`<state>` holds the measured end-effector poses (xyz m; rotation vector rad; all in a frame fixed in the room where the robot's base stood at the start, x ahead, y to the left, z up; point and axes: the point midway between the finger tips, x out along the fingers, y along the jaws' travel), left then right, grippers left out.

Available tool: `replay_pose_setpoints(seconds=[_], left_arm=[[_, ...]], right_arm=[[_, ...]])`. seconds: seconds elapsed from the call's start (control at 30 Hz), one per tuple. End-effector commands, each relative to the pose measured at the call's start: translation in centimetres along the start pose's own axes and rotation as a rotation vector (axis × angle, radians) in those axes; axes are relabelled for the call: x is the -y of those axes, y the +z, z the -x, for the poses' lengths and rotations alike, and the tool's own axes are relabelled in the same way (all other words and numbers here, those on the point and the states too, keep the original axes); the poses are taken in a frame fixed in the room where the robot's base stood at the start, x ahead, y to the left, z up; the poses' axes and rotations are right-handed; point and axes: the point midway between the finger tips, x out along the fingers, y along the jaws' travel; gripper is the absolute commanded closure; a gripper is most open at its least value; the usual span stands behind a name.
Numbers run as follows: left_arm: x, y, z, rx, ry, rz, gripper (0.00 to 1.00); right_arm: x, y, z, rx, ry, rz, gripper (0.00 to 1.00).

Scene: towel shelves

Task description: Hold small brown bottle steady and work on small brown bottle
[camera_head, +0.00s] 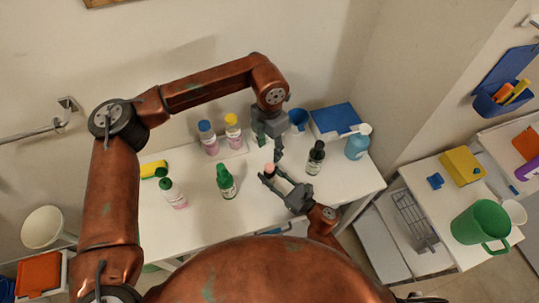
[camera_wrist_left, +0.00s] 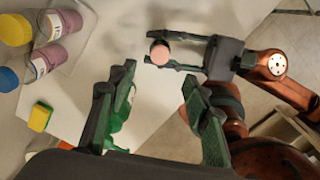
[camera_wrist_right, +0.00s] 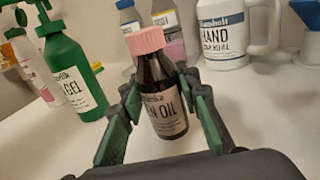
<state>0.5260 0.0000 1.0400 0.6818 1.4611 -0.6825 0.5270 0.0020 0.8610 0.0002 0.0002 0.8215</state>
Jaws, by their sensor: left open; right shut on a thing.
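The small brown bottle (camera_wrist_right: 165,105) has a pink ribbed cap and a white label. In the right wrist view it stands between the fingers of my right gripper (camera_wrist_right: 164,92), which is shut on it. In the head view mostly its pink cap (camera_head: 270,168) shows, at my right gripper (camera_head: 275,175) over the white table. My left gripper (camera_head: 277,154) is above and close to it, fingers pointing down. In the left wrist view my left gripper (camera_wrist_left: 162,105) is open and empty. The pink cap (camera_wrist_left: 160,52) shows there beyond the fingertips, apart from them.
A green bottle (camera_head: 226,183) stands left of the grippers and a dark bottle (camera_head: 316,158) to the right. The white table's (camera_head: 245,222) front is mostly clear.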

Motion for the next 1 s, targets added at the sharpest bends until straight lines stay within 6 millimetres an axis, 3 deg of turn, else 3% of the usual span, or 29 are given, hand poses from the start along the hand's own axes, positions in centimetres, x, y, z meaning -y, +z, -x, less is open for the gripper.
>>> replay_pose_setpoints(seconds=[0.13,0.43,0.47,0.73,1.0], left_arm=[[-0.03,-0.01,1.16,-0.001,0.001,0.0,0.55],[0.0,-0.02,1.38,-0.001,0.0,0.0,0.55],[0.0,-0.01,1.38,-0.001,0.0,0.0,0.55],[0.01,-0.01,1.36,-0.001,0.0,0.0,0.55],[0.02,-0.01,1.36,-0.001,0.0,0.0,0.55]], right_arm=[[0.0,-0.02,0.01,0.0,0.0,0.0,1.0],[0.0,-0.02,0.01,0.0,0.0,0.0,1.0],[0.0,-0.02,0.01,0.0,0.0,0.0,0.69],[0.0,-0.01,0.0,0.0,0.0,0.0,0.51],[0.0,-0.01,0.04,0.0,0.0,0.0,0.49]])
